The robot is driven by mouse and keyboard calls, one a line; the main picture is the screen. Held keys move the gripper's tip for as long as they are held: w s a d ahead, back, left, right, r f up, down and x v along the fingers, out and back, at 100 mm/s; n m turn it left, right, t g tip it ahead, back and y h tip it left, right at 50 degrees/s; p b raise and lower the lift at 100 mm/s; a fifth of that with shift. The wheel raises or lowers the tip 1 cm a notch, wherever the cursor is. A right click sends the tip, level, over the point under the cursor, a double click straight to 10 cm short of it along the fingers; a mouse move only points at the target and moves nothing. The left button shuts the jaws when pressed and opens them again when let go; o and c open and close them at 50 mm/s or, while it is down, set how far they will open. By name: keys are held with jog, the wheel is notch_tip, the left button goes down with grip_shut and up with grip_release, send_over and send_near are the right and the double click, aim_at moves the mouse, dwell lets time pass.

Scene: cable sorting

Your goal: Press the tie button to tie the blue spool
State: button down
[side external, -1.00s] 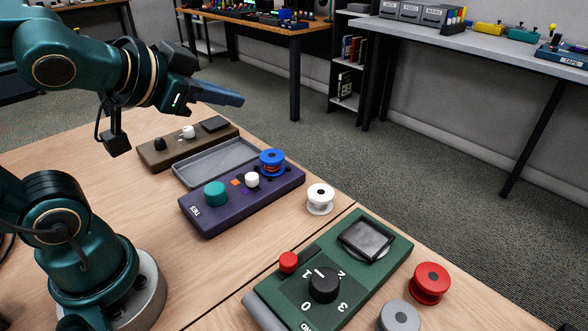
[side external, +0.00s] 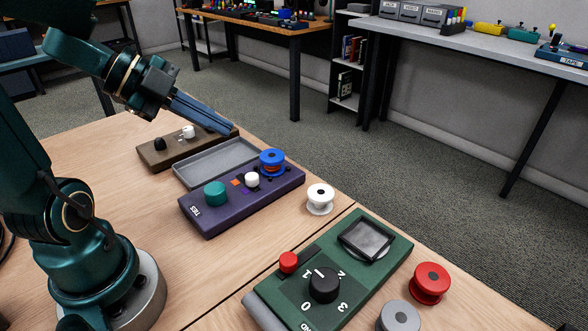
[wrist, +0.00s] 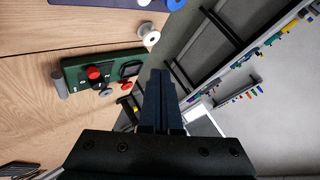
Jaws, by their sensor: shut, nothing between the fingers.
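The blue spool (side external: 272,162) sits upright at the far right end of the purple tie station (side external: 210,224), which is marked "TIES". A large teal button (side external: 215,193) stands near its left end, and a smaller white knob (side external: 252,180) stands between the teal button and the spool, beside an orange square. Which of these is the tie button I cannot tell. My gripper (side external: 232,130) is shut and empty, in the air above and behind the station, apart from it. In the wrist view my gripper (wrist: 160,75) points past the tables; only a purple-blue edge of the station (wrist: 110,2) shows at the top.
A brown box (side external: 160,153) and a grey tray (side external: 185,182) lie behind the station. A white spool (side external: 320,199) stands to its right. The green dial box (side external: 345,290), with a red button (side external: 289,262), is in front, near a red spool (side external: 431,283) and a grey spool (side external: 399,318).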

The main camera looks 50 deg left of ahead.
aim_at(208, 188)
jog(key=shift+n+y, duration=0.4)
jog(key=shift+n, duration=0.5)
jog(key=a, duration=0.1)
jog(key=s+a+f, duration=0.2)
jog(key=a, duration=0.1)
jog(key=shift+f, duration=4.4)
jog(key=shift+f, duration=0.4)
